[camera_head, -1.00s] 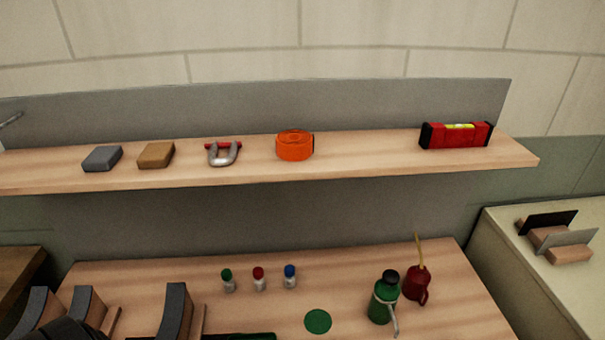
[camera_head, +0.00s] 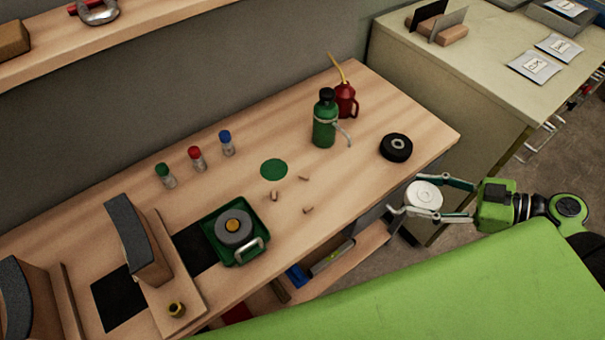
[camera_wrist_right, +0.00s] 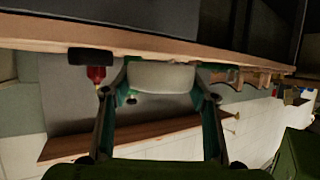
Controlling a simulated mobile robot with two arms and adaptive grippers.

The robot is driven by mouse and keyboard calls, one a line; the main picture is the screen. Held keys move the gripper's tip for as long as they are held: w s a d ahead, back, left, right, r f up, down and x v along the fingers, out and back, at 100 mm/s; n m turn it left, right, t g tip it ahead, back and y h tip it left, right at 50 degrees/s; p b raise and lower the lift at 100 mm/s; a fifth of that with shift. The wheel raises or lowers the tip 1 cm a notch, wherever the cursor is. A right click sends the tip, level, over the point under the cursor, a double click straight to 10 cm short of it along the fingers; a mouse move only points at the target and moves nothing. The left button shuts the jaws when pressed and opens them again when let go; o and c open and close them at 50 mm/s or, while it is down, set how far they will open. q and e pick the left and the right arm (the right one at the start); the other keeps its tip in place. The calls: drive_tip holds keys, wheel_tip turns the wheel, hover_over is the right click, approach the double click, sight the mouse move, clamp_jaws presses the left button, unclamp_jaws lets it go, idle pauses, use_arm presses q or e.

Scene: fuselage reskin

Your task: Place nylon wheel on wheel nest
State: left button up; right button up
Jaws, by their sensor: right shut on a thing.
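The white nylon wheel (camera_head: 424,196) is between the fingers of my right gripper (camera_head: 424,198), which is shut on it. It is held off the bench's right front edge, above the floor. In the right wrist view, the pale wheel (camera_wrist_right: 160,77) sits between the two fingertips (camera_wrist_right: 163,82). No part is clearly marked as the wheel nest. A green tray (camera_head: 254,252) on the bench holds a grey disc (camera_head: 233,228) with a brass-coloured centre. A flat green disc (camera_head: 274,169) lies behind it. My left gripper is not in view.
A black wheel (camera_head: 396,148) lies near the bench's right end, close to my right gripper. A green bottle (camera_head: 324,122) and red oil can (camera_head: 346,100) stand behind. Small pegs (camera_head: 274,196) lie mid-bench. Curved blocks (camera_head: 138,242) stand at left. Bare wood (camera_head: 345,180) shows between.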

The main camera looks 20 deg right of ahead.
drive_tip(key=shift+w+a+r+p, duration=0.25)
drive_tip(key=shift+w+a+p, duration=0.15)
drive_tip(key=shift+w+a, duration=0.6)
drive_tip(key=p, duration=0.3)
approach(344, 178)
drive_tip(key=w+a, duration=0.1)
drive_tip(key=w+a+r, duration=0.1)
drive_tip(key=w+a, duration=0.1)
drive_tip(key=shift+w+a, duration=0.3)
drive_tip(key=w+a, duration=0.1)
drive_tip(key=w+a+p, duration=0.1)
drive_tip(key=shift+w+a+r, duration=0.1)
drive_tip(key=shift+w+a, duration=0.15)
drive_tip(key=shift+a, duration=0.1)
drive_tip(key=shift+w+a+f+p, duration=0.1)
drive_tip(key=shift+a+f+p, duration=0.05)
drive_tip(key=shift+f, duration=0.3)
drive_tip(key=shift+w+a+f+p, duration=0.15)
drive_tip(key=shift+f, duration=0.3)
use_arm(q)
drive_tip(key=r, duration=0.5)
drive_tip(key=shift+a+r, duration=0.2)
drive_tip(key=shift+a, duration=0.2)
use_arm(e)
drive_tip(key=shift+f, duration=0.1)
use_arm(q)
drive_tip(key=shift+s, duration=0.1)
use_arm(e)
drive_tip(key=shift+s+d, duration=0.1)
